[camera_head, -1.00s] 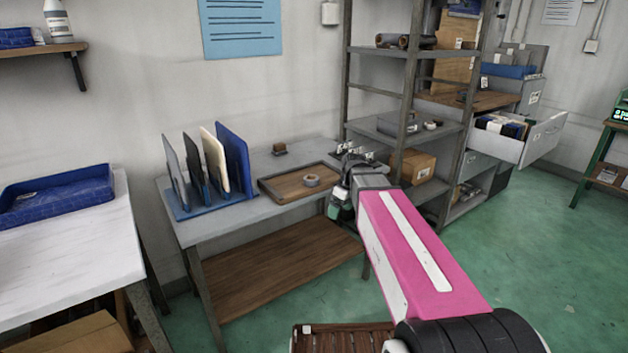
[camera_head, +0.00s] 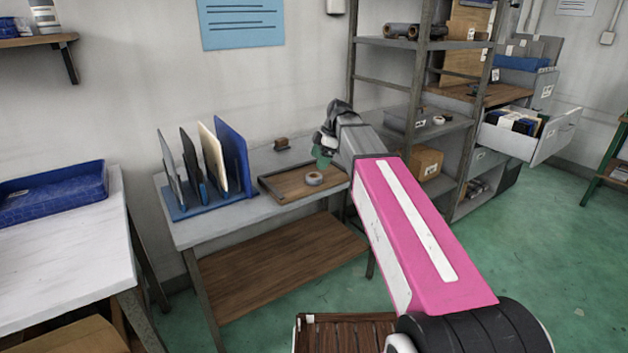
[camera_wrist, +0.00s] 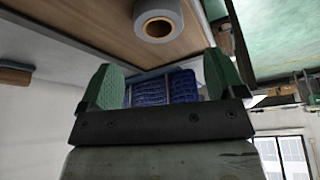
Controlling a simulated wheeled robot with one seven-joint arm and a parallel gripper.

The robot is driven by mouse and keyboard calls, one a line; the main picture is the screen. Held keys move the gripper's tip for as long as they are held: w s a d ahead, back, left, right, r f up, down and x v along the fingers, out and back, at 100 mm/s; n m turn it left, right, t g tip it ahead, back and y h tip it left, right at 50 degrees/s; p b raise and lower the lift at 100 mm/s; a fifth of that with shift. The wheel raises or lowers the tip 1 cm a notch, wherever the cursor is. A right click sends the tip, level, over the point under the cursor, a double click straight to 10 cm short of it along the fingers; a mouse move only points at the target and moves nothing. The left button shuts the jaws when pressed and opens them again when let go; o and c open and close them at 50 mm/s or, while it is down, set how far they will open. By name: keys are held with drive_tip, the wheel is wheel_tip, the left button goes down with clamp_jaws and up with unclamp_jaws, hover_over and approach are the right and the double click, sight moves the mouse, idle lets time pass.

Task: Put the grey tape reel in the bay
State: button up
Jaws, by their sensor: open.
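The grey tape reel (camera_head: 313,178) lies flat in a shallow brown tray (camera_head: 283,189) on the grey table. It also shows at the top of the wrist view (camera_wrist: 158,9), beyond the fingertips. My gripper (camera_head: 322,160) is above the tray's far side, near the reel and apart from it. In the wrist view its green fingers (camera_wrist: 160,78) are spread wide with nothing between them. A blue rack (camera_head: 205,207) with several upright panels and gaps between them stands left of the tray. I cannot tell which space is the bay.
A metal shelf unit (camera_head: 412,110) stands close to the right of my arm. A white table with a blue bin (camera_head: 52,202) is at the left. The grey table's front strip is clear.

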sight(312, 174)
drive_tip(key=shift+x, duration=3.55)
drive_tip(key=c, duration=1.1)
